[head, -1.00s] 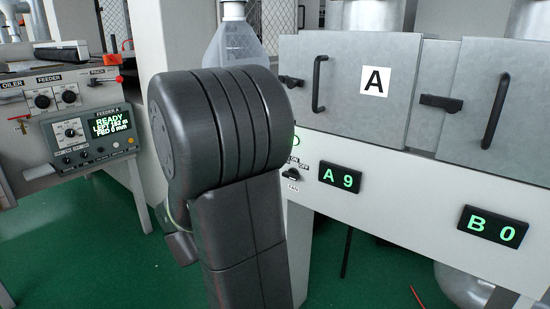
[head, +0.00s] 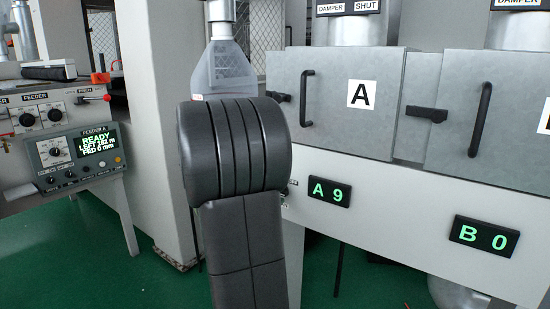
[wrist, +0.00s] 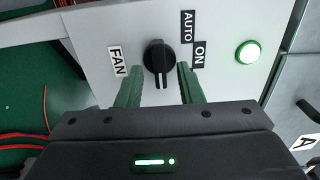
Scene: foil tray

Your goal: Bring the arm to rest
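My gripper (wrist: 158,78) shows in the wrist view with its two green fingers apart. The black FAN knob (wrist: 158,56) on the pale panel lies between the fingertips in the picture; I cannot tell whether they touch it. Labels FAN, AUTO and ON surround the knob, and a round green lamp (wrist: 249,52) beside them is lit. In the head view my dark arm stands upright in the middle and hides the gripper and most of the fan switch.
Grey box A (head: 345,100) with a black handle sits above the A 9 display (head: 329,191). Display B 0 (head: 484,235) is to the right. The feeder console (head: 78,157) at left reads READY. Red cables (wrist: 45,110) show at left in the wrist view.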

